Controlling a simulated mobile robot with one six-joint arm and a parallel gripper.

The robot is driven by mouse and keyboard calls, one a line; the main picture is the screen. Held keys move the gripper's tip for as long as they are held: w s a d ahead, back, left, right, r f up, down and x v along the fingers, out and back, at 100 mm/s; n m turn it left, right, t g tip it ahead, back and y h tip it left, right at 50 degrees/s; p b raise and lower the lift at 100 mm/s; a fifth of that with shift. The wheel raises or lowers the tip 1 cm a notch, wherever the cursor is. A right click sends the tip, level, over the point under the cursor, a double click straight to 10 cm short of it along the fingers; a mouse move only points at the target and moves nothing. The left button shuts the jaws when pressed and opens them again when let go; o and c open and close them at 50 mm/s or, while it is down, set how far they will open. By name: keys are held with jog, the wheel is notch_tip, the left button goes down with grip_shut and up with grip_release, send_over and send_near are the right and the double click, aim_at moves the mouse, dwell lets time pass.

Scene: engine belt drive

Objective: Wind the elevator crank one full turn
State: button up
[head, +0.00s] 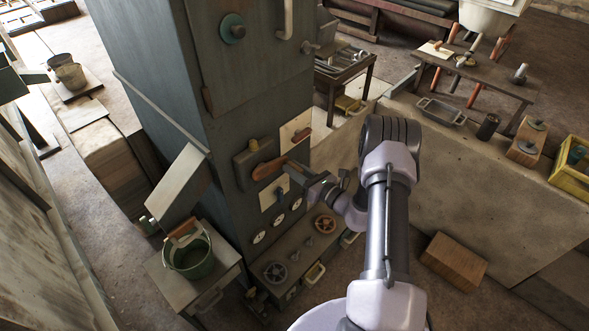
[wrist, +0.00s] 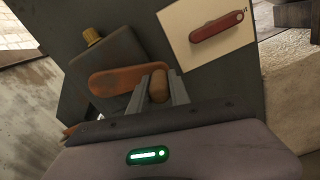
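The elevator crank is a brown-orange arm with rounded ends (head: 268,168) on the front of a tall dark grey cabinet. In the wrist view the crank arm (wrist: 112,82) lies nearly level, tilted slightly up to the right. Its short brown handle (wrist: 159,87) stands out from the right end toward my camera. My gripper (head: 298,172) is at that end of the crank. In the wrist view its two fingers (wrist: 160,92) flank the handle closely, one on each side, and appear shut on it. The crank's pivot is not clearly visible.
A dark box with a brass knob (wrist: 92,36) sits up and left of the crank. A red lever on a pale plate (wrist: 217,27) is up and right. Dials and handwheels (head: 275,273) lie below. A green bucket (head: 188,255) stands on a small table at lower left.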

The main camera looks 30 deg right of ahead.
grip_shut()
jog(key=shift+f, duration=0.2)
dwell(1.1)
jog(key=s+a+f+m, duration=0.3)
jog(key=a+f+m, duration=0.3)
jog(key=m, duration=0.9)
jog(key=shift+a, duration=1.05)
jog(key=o, duration=0.8)
grip_release()
jog(key=shift+r, duration=0.1)
